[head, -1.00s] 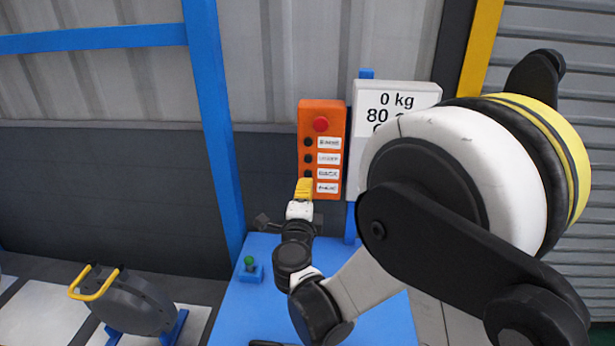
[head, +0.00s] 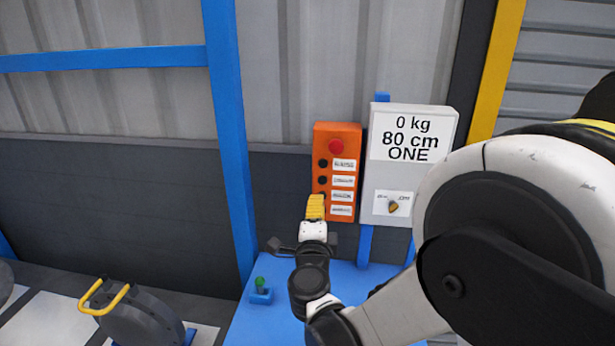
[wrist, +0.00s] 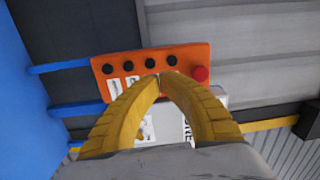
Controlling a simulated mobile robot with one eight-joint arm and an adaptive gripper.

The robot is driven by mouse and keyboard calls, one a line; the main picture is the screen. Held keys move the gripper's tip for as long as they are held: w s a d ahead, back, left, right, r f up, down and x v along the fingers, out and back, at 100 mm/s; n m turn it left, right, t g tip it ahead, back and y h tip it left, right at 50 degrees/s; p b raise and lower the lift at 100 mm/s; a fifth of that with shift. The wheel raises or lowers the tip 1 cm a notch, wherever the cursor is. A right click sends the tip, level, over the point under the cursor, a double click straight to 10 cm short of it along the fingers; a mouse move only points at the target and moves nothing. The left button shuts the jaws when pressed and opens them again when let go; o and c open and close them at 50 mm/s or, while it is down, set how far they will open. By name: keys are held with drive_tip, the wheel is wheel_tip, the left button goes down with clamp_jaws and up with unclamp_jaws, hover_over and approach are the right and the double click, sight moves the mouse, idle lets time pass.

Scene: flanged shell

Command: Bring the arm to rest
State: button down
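My gripper (head: 315,207) has yellow fingers and is raised in front of the lower left part of an orange control box (head: 335,140). In the wrist view the two curved yellow fingertips (wrist: 159,76) meet, with nothing seen held between them. Behind them the orange box (wrist: 125,66) shows a row of black buttons and a red button (wrist: 200,74). Whether the fingertips touch the box cannot be told. My arm runs down and right from the gripper, over a blue surface.
A grey panel (head: 377,183) reads "0 kg, 80 cm, ONE" and has a yellowish knob (head: 393,207). A green-topped control (head: 261,290) sits on the blue surface (head: 245,325). A blue post (head: 229,130) stands left. A grey object with a yellow handle (head: 130,310) is lower left.

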drive_tip(key=s+a+r+n+g+y+b, duration=0.15)
drive_tip(key=s+r+n+y+b, duration=0.4)
drive_tip(key=n, duration=0.65)
drive_tip(key=s+d+f+n+g+h+b, duration=0.1)
drive_tip(key=s+d+f+n+g, duration=0.2)
drive_tip(key=s+f, duration=0.7)
drive_tip(key=s+d+f+n+g+h+b, duration=0.2)
drive_tip(key=s+d+f+n+g, duration=0.1)
drive_tip(key=s+d+f+g, duration=0.4)
drive_tip(key=s+d+f, duration=0.3)
drive_tip(key=s+d, duration=0.2)
drive_tip(key=s, duration=0.1)
drive_tip(key=shift+n, duration=0.3)
